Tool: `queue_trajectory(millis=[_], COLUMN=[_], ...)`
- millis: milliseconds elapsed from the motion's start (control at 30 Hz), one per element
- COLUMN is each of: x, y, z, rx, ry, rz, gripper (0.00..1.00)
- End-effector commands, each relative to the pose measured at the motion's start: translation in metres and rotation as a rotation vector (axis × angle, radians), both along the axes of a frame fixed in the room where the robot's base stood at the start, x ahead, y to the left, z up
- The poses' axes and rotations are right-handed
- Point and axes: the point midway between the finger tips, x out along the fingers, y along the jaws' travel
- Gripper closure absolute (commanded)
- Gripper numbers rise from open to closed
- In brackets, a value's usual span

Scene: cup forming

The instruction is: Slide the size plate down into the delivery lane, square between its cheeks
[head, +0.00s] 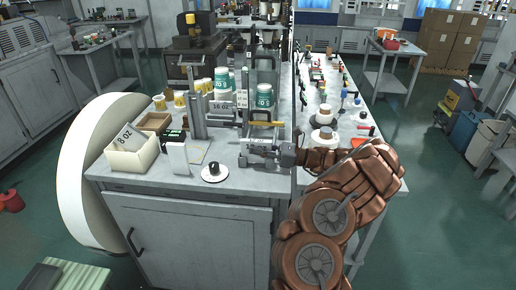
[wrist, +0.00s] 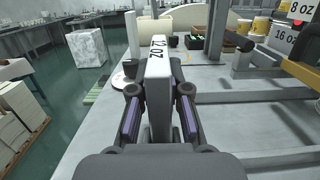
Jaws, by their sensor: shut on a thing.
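My gripper (wrist: 158,115) is shut on a pale size plate (wrist: 158,72) marked 12 OZ. The plate stands upright on edge between the two fingers in the wrist view, its lettering on the narrow top face. In the head view my gripper (head: 262,152) is low over the front of the bench, just in front of the cup-forming frame; the plate is hard to make out there. Grey rails (wrist: 262,96) run to the right of the held plate and look like the lane's cheeks. The plate appears beside them, not between them. Its lower edge is hidden by my gripper.
A 16 OZ plate (head: 220,106) stands by the frame. A white disc with a dark knob (head: 214,173) lies near the front edge. Teal-and-white cups (head: 264,96) stand behind.

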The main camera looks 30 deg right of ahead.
Motion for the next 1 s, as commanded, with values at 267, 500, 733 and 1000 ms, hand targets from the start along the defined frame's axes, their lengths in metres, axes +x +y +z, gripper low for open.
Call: queue_trajectory(millis=[267,500,733,1000], x=[0.0001,0.0,0.0,0.0], y=[-0.0001,-0.0001,0.0,0.0001], z=[-0.0061,-0.0107,-0.0104,-0.0109], rx=[0.0,-0.001,0.0,-0.001], ry=[0.0,-0.001,0.0,0.001], rz=[0.0,0.0,0.0,0.0], gripper=[1.0,1.0,0.61,0.55])
